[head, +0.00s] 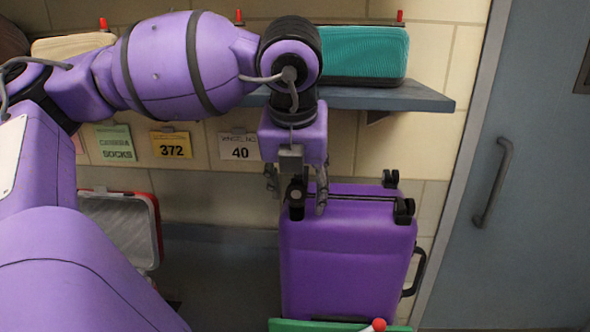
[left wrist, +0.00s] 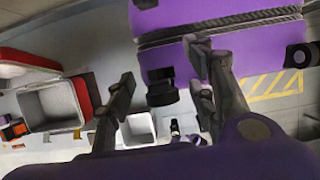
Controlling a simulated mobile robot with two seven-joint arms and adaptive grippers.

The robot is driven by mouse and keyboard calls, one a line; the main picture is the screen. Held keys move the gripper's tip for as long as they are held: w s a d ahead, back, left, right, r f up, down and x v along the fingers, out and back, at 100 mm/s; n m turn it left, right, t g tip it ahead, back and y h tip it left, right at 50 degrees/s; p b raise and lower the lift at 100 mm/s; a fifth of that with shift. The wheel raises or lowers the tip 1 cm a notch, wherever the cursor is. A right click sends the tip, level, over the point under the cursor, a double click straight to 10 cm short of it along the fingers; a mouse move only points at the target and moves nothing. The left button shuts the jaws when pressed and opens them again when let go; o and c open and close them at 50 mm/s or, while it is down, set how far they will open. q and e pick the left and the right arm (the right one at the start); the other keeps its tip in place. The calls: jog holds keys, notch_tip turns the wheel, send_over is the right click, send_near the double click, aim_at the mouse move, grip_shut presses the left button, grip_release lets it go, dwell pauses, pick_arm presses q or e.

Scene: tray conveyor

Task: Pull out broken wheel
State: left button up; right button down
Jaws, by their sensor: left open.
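A purple suitcase (head: 345,255) stands upside down, its wheels at the top; it also shows in the left wrist view (left wrist: 265,50). My left gripper (head: 296,189) points down over its near left corner, fingers open. A dark wheel (head: 297,197) sits between the fingers in the head view. In the left wrist view this wheel (left wrist: 162,88) lies between my open fingers (left wrist: 165,85), with no clear contact. Other wheels are at the right corner (head: 404,211) and back right (head: 390,178). I cannot tell by looks which is broken. My right gripper is not in view.
A shelf (head: 430,97) with a teal case (head: 362,54) is on the wall behind my left arm. An open red-rimmed case (head: 122,225) stands at left. A green edge with a red knob (head: 378,325) is in front. A grey door (head: 530,200) is at right.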

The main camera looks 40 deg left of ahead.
aim_at(297, 176)
pick_arm(q)
jog(key=shift+w+a+f, duration=0.1)
jog(key=shift+f, duration=0.3)
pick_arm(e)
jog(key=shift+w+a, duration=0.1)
pick_arm(q)
jog(key=shift+c, duration=0.4)
grip_shut()
jog(key=shift+r, duration=0.1)
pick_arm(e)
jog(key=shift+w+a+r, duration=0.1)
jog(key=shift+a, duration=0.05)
pick_arm(q)
jog(key=shift+r, duration=0.2)
jog(key=shift+r, duration=1.2)
jog(key=shift+r+b, duration=0.2)
jog(key=shift+b, duration=0.1)
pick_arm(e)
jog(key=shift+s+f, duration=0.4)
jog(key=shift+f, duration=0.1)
pick_arm(q)
jog(key=shift+r, duration=0.25)
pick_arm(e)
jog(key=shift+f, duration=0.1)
pick_arm(q)
jog(key=shift+r, duration=0.75)
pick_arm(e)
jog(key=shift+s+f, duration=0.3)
